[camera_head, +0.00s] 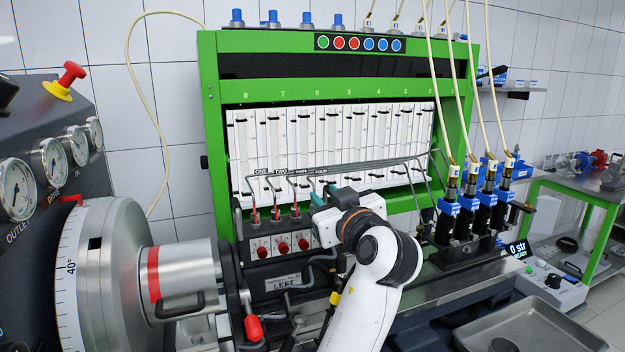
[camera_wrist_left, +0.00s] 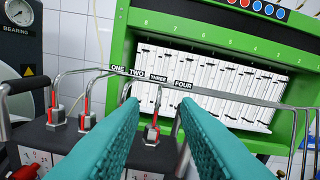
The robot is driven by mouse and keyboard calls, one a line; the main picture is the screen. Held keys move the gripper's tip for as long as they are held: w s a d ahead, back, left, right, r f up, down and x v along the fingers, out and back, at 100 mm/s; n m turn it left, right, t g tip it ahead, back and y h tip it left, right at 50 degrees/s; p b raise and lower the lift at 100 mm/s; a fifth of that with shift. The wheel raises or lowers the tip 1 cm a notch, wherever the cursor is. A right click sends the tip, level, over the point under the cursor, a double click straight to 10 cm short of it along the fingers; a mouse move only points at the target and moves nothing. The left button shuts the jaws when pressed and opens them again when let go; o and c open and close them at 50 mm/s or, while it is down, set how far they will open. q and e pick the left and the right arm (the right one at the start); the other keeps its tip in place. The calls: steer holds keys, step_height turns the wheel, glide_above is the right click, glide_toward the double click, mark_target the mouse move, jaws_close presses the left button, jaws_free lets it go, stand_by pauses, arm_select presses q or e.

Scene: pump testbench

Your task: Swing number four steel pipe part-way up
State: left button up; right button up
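Several thin steel pipes run side by side from the red-marked fittings toward the right. Small labels ONE to FOUR float near them, with the FOUR label in the left wrist view. The number four steel pipe (camera_wrist_left: 159,98) appears to be the one coming down between my fingers to its fitting. My left gripper (camera_head: 321,196) is at the right end of the fitting row. Its teal fingers (camera_wrist_left: 158,112) are open, one on each side of that pipe, with gaps visible. The left finger hides another pipe's lower end. My right gripper is not in view.
The green test frame (camera_head: 212,130) with white measuring tubes stands behind. A graduated steel drum (camera_head: 120,270) is close on the left. Blue-and-black injectors (camera_head: 470,205) with pale hoses stand right. A grey tray (camera_head: 535,325) lies at lower right.

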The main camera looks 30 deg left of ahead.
mark_target(314, 185)
arm_select(q)
steer(key=p+x, duration=0.2)
steer(key=x, duration=0.5)
steer(key=shift+w+a, duration=0.15)
steer(key=shift+a, duration=0.1)
steer(key=shift+c, duration=0.8)
jaws_close()
